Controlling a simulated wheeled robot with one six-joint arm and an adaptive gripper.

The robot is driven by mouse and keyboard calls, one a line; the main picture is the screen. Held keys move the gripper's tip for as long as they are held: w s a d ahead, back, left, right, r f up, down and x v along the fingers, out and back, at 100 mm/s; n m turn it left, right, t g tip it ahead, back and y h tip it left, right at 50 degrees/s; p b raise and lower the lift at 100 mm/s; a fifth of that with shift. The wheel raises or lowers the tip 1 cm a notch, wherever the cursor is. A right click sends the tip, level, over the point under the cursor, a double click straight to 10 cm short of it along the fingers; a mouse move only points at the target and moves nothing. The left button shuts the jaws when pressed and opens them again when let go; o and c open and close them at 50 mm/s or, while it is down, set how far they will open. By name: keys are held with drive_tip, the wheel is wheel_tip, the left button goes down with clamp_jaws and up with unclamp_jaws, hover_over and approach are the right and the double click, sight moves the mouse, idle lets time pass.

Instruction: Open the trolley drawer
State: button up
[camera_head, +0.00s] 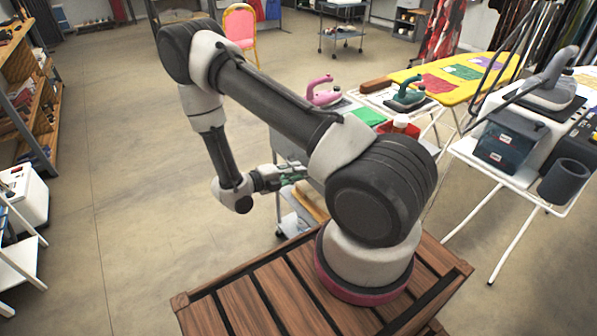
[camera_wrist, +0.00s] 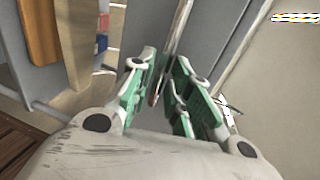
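The grey trolley (camera_head: 290,149) stands behind my arm in the head view, and my arm hides much of it. In the wrist view its grey panels (camera_wrist: 215,30) fill the upper middle, with a narrow dark gap between them. A thin metal bar (camera_wrist: 181,25), perhaps the drawer's handle or edge, runs down between my fingers. My gripper (camera_wrist: 168,72) has green-padded fingers set apart on either side of this bar; I cannot tell whether they touch it. In the head view my gripper (camera_head: 285,177) is at the trolley's near left side. Whether the drawer is open is unclear.
A pink iron (camera_head: 322,92) and a green iron (camera_head: 406,92) stand near the trolley top. A yellow ironing board (camera_head: 490,62) and a white stand (camera_head: 524,178) are on the right. Wooden shelves (camera_head: 40,110) line the left. The floor left of the trolley is clear.

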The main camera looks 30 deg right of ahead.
drive_tip(key=shift+d+f, duration=0.15)
drive_tip(key=shift+d, duration=0.5)
clamp_jaws()
drive_tip(key=f+v, duration=0.2)
drive_tip(key=v, duration=0.9)
drive_tip(key=a+f+v, duration=0.1)
drive_tip(key=f+v, duration=0.1)
drive_tip(key=v, duration=0.9)
drive_tip(key=shift+f, duration=0.35)
drive_tip(key=shift+a, duration=0.15)
unclamp_jaws()
